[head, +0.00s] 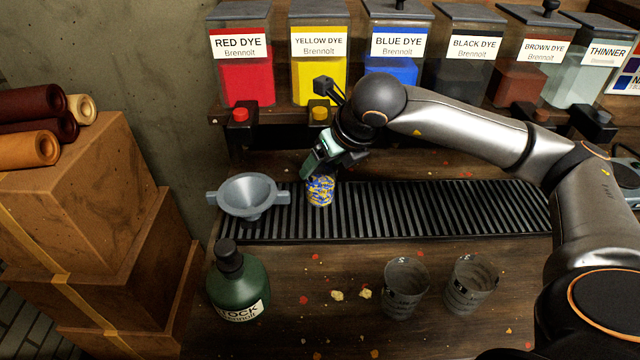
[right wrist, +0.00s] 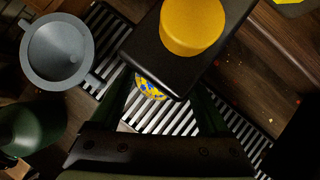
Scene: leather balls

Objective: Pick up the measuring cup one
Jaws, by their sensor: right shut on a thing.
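My right gripper (head: 321,168) reaches down under the yellow dye tap and is shut on a small blue-and-yellow mottled cup (head: 320,191), at the dark slatted drip grate. In the right wrist view the cup (right wrist: 150,88) shows between my fingers, partly hidden by the black tap block. I cannot tell whether its base touches the grate. Two clear grey measuring cups with markings, a left one (head: 404,288) and a right one (head: 469,285), stand upright at the front of the bench, apart from my gripper. My left gripper is not in view.
The black tap with a yellow button (right wrist: 192,27) is close above my right gripper. A grey funnel (head: 247,196) sits left of the cup. A green stock bottle (head: 237,289) stands at front left. Dye tanks line the shelf behind. The grate (head: 450,210) is clear to the right.

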